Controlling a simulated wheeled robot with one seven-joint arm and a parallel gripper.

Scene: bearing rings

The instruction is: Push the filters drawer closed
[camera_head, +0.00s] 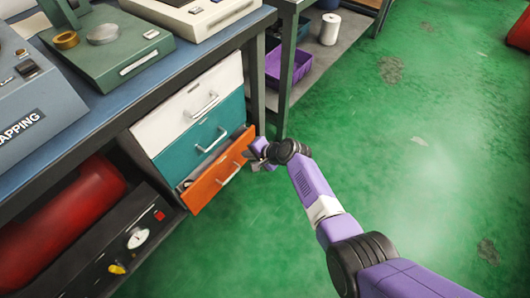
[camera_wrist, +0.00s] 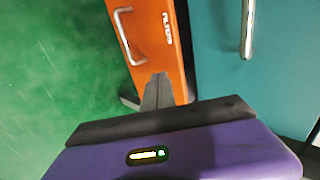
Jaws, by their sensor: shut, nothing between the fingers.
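The filters drawer is the orange bottom drawer (camera_head: 218,176) of a three-drawer unit. It stands partly open, with its front jutting out past the drawers above and a dark gap behind it. In the wrist view its orange front (camera_wrist: 165,42) shows white lettering and a light bar handle (camera_wrist: 125,36). My gripper (camera_head: 249,155) is at the right end of the drawer front. In the wrist view the fingers of my gripper (camera_wrist: 158,77) are together, empty, and overlap the orange front. I cannot tell whether they touch it.
Above it, the teal drawer (camera_head: 203,133) and white drawer (camera_head: 190,106) are shut. A dark bench leg (camera_head: 256,88) stands just right of the unit. A purple bin (camera_head: 290,66) sits behind. The green floor (camera_head: 400,130) is clear to the right.

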